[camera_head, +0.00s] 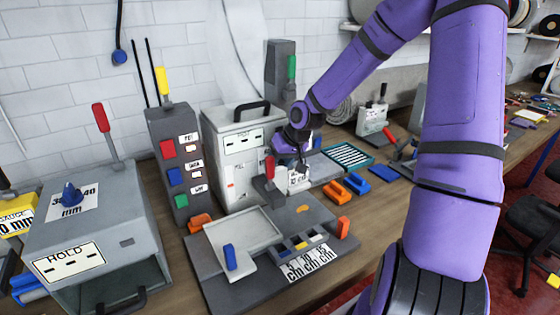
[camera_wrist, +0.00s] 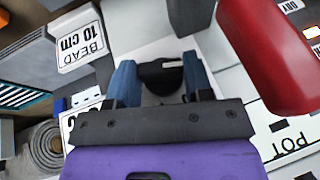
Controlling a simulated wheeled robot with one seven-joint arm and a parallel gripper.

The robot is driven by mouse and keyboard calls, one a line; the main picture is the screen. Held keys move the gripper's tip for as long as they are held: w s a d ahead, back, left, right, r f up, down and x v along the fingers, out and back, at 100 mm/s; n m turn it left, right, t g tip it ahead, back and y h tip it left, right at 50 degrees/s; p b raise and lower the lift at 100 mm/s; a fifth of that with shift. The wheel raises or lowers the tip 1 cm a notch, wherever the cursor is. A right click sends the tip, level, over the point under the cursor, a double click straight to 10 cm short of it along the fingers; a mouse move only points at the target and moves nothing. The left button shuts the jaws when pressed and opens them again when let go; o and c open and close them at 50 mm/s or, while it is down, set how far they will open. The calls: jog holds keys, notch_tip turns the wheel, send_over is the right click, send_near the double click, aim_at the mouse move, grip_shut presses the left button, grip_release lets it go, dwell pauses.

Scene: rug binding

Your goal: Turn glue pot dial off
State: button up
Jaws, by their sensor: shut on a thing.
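The glue pot (camera_head: 233,190) is a pale grey box with a black top handle and a POT label (camera_head: 242,141). Its label also shows in the wrist view (camera_wrist: 292,147), lower right. In the wrist view a round black dial (camera_wrist: 160,76) with a pale pointer mark sits between the two blue fingers of my gripper (camera_wrist: 160,84). The fingers press on it from both sides, so my gripper is shut on the dial. In the head view my gripper (camera_head: 294,165) is at the pot's right side, and the dial is hidden there.
A red-handled lever (camera_head: 269,168) stands close beside my gripper and looms large in the wrist view (camera_wrist: 268,55). A BEAD 10 cm block (camera_head: 298,179) is just below my gripper. A grey box with coloured buttons (camera_head: 172,165) stands left of the pot. Orange and blue clips (camera_head: 337,192) lie to the right.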

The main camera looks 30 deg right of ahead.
jog(key=shift+s, duration=0.1)
dwell(0.3)
jog(key=o, duration=0.9)
jog(key=shift+d+r, duration=0.1)
jog(key=shift+r, duration=0.05)
jog(key=shift+v, duration=5.25)
